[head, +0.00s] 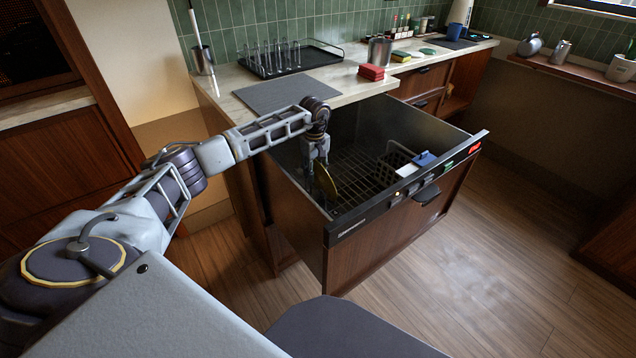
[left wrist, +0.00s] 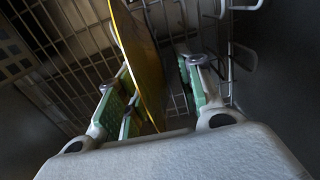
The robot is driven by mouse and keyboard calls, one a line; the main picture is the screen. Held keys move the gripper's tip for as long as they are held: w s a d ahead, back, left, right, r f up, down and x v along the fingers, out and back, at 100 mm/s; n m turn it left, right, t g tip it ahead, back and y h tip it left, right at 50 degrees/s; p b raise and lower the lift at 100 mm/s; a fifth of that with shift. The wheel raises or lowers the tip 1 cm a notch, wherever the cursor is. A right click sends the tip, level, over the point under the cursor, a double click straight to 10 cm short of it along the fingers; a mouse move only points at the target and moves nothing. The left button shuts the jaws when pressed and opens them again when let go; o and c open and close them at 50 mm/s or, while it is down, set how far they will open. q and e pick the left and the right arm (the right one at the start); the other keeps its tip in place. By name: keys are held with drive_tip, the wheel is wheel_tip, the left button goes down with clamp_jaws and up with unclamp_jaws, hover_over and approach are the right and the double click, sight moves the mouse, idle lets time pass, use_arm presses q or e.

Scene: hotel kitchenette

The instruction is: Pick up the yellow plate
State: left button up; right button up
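The yellow plate (head: 327,184) stands on edge in the wire rack inside the pulled-out dishwasher drawer (head: 349,232). My left gripper (head: 317,172) reaches down into the drawer at the plate. In the left wrist view the plate (left wrist: 143,60) stands, tilted, between the two green-padded fingers of my left gripper (left wrist: 158,98). The fingers are apart, with a visible gap between the plate and the right-hand finger. The plate is close to the left-hand finger; I cannot tell if they touch. My right gripper is out of view.
A light cutlery basket (head: 394,164) with a blue item (head: 423,158) sits at the drawer's right. The drawer's front panel and side walls surround the rack (head: 362,170). Above are the counter (head: 350,88), a glass tray (head: 308,60) and red sponges (head: 371,72).

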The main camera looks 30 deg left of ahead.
use_arm(q)
drive_tip(key=shift+f, duration=0.45)
clamp_jaws()
idle(0.4)
